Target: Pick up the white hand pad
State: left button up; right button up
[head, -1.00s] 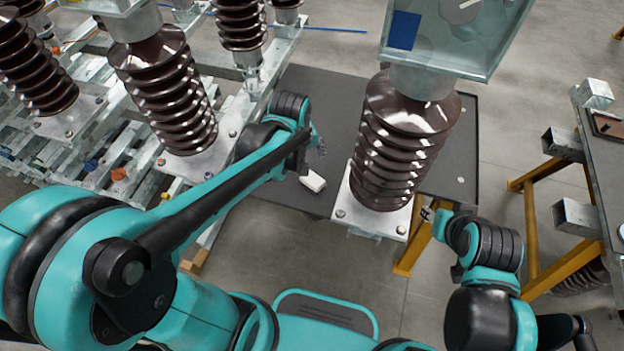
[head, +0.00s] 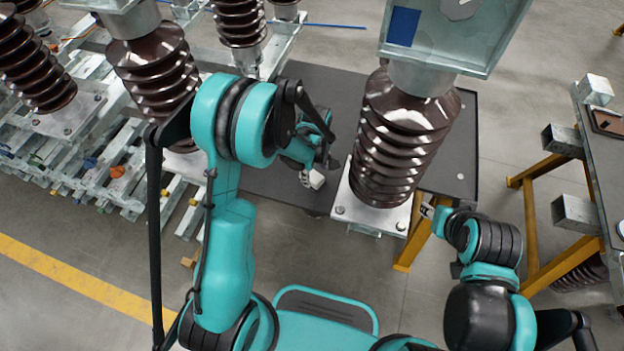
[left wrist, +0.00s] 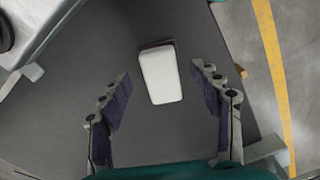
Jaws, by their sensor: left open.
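The white hand pad (left wrist: 161,74) is a small white block with rounded corners. In the left wrist view it lies on the dark grey table (left wrist: 90,75), ahead of and between the fingers of my left gripper (left wrist: 165,95). That gripper is open and nothing is between its finger pads. In the head view the pad (head: 316,180) shows partly, just below my left gripper (head: 308,176), which hides some of it. My right gripper (head: 428,211) is at the right, beside the steel base plate of a brown insulator, and its fingers are too small to read.
A large brown ribbed insulator (head: 396,150) on a steel plate stands close to the right of the pad. More insulators (head: 155,80) stand on metal frames at the left. A second table (head: 600,150) with yellow legs is at the far right.

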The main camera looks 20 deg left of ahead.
aim_at(315, 177)
pick_arm(q)
notch_tip(315, 177, down, 4)
jog(key=shift+r+b, duration=0.25)
jog(key=shift+b, duration=0.25)
jog(key=shift+r, duration=0.1)
jog(key=c, duration=1.4)
jog(key=shift+o, duration=0.2)
notch_tip(315, 177, up, 10)
jog(key=p, duration=0.3)
jog(key=shift+p, duration=0.3)
